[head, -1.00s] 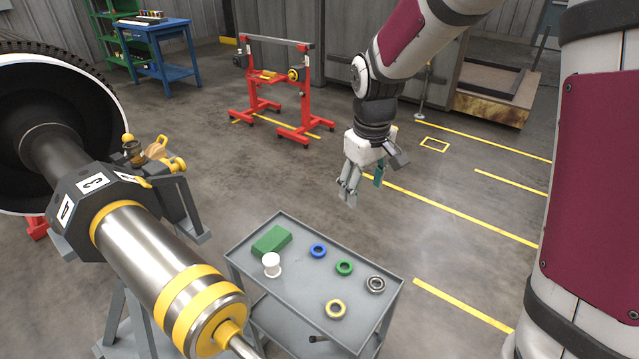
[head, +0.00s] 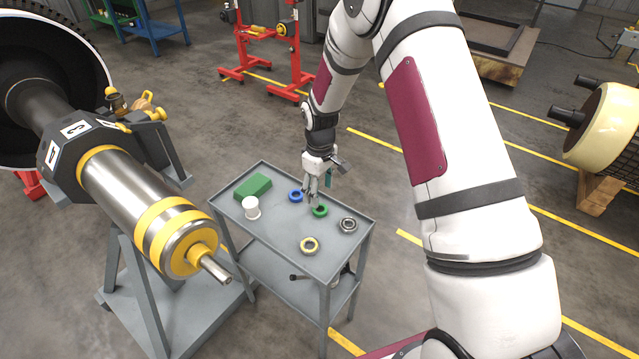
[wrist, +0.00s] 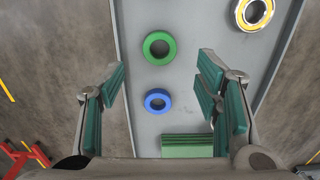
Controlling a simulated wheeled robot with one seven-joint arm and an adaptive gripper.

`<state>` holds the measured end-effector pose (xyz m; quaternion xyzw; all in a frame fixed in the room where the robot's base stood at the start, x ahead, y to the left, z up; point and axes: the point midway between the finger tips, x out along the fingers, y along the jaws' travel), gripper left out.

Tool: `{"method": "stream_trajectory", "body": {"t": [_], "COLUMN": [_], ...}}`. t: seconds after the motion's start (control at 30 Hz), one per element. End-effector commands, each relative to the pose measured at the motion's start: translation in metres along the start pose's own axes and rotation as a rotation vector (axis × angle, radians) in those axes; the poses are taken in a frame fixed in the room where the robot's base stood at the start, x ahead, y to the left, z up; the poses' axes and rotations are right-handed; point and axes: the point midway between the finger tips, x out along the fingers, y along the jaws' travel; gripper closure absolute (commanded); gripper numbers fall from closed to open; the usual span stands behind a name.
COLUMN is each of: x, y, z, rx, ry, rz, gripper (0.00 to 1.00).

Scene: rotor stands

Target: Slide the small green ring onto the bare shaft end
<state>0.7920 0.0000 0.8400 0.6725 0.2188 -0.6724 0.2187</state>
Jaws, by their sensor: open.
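The small green ring (head: 320,211) lies flat on the grey cart's top. In the wrist view the green ring (wrist: 159,48) sits ahead of my fingertips, between their lines. My gripper (head: 312,200) is open and empty above the cart, close to the green and blue rings; its height above them is hard to tell. The wrist view shows its teal-padded fingers (wrist: 160,80) spread apart. The bare shaft end (head: 216,270) is a thin metal stub on the big rotor (head: 128,190), pointing toward the lower right, left of the cart.
The cart (head: 262,228) also holds a blue ring (head: 296,196), a yellow-and-silver ring (head: 310,246), a metal bearing (head: 348,225), a white spool (head: 251,208) and a green block (head: 253,187). A grey stand (head: 150,290) carries the rotor. A red stand (head: 268,60) is behind.

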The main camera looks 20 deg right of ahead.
Motion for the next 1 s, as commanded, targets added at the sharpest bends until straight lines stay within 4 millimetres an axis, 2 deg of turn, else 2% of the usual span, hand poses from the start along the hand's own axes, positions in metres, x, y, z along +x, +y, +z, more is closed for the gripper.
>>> {"method": "stream_trajectory", "body": {"t": [0.03,0.2,0.5,0.7,0.97,1.0], "x": [0.01,0.033,0.064,0.071,0.072,0.072], "y": [0.0,0.0,0.0,0.0,0.0,0.0], "z": [0.0,-0.001,0.0,0.0,0.0,0.0], "rx": [0.0,0.0,0.0,0.0,0.001,0.001], "ry": [-0.002,-0.002,-0.001,0.0,0.0,0.0], "rz": [-0.001,-0.001,0.0,0.0,0.0,0.0], "gripper": [0.42,0.42,0.42,0.42,0.42,0.47]}}
